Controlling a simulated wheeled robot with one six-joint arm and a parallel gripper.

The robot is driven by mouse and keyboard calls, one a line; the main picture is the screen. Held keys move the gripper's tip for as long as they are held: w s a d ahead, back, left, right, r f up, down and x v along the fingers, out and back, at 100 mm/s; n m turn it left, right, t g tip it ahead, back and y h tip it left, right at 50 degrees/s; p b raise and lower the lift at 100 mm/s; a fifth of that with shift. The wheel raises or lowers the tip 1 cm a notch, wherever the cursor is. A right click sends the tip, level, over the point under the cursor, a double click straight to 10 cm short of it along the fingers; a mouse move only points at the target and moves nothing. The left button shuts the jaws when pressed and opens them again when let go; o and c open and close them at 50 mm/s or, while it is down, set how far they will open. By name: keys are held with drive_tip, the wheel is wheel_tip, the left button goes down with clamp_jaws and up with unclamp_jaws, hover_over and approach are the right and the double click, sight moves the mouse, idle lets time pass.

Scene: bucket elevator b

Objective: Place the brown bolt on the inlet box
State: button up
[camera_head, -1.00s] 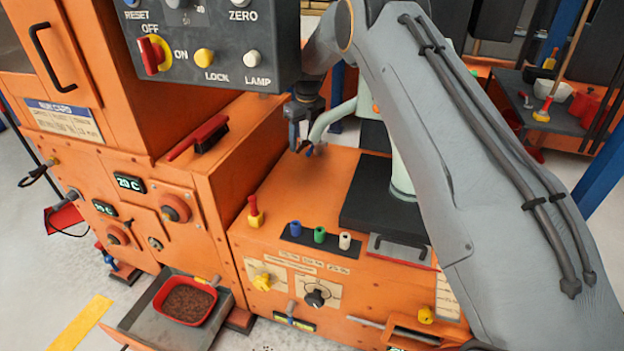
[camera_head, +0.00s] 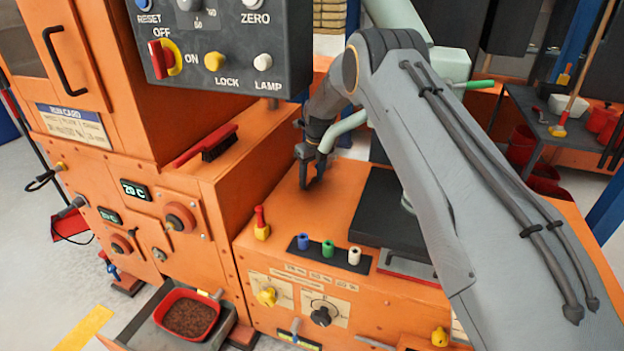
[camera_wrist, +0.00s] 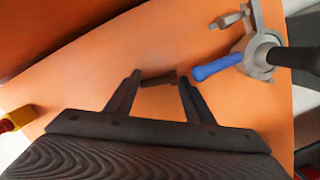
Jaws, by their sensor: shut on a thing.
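My gripper (camera_head: 312,182) hangs over the orange box top (camera_head: 285,205) in the head view, near the pale curved pipe. In the wrist view, my gripper (camera_wrist: 158,82) has its two dark fingers on either side of a small dark brown bolt (camera_wrist: 158,79), and it is shut on the bolt. The bolt lies crosswise between the fingertips, close above or touching the orange surface (camera_wrist: 90,85); I cannot tell which. The bolt is too small to make out in the head view. No label marks which orange part is the inlet box.
A blue handle (camera_wrist: 217,67) on a grey fitting is just right of the fingers. A red-and-yellow knob (camera_head: 262,224), a strip of coloured plugs (camera_head: 329,249) and a black plate (camera_head: 390,210) sit on the box.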

drive_tip(key=o, duration=1)
drive_tip(key=shift+f, duration=0.1)
drive_tip(key=r, duration=0.4)
drive_tip(key=s+r, duration=0.1)
drive_tip(key=r, duration=0.3)
drive_tip(key=d+r, duration=0.1)
drive_tip(key=r, duration=0.3)
drive_tip(key=shift+s+r, duration=0.1)
drive_tip(key=shift+s, duration=0.15)
